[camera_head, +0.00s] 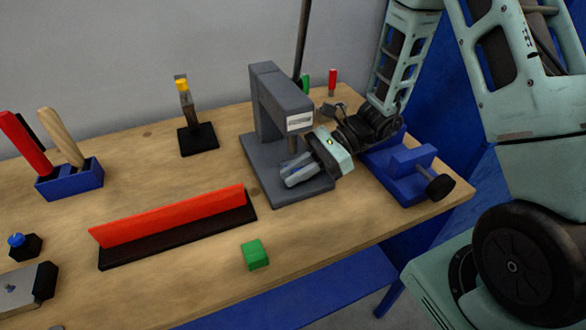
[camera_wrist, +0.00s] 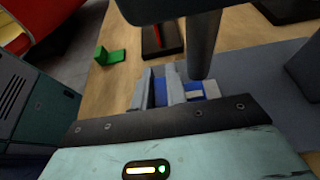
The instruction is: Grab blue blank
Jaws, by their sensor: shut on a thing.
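My gripper (camera_head: 298,172) is low over the base of the grey press (camera_head: 268,95), beside its ram. In the wrist view, its grey fingers (camera_wrist: 175,88) are shut on a small blue piece, the blue blank (camera_wrist: 193,87), right next to the dark round ram (camera_wrist: 203,45). The fingers cover much of the blank, and I cannot tell whether it touches the press base. In the head view, the blank is hidden by my gripper.
A blue vise (camera_head: 405,170) stands close on the right. A green block (camera_head: 255,254) lies near the front edge. A red bar on a black base (camera_head: 180,232) lies to the left. A black stand with a yellow top (camera_head: 197,138) is behind. Bare tabletop lies front left of the press.

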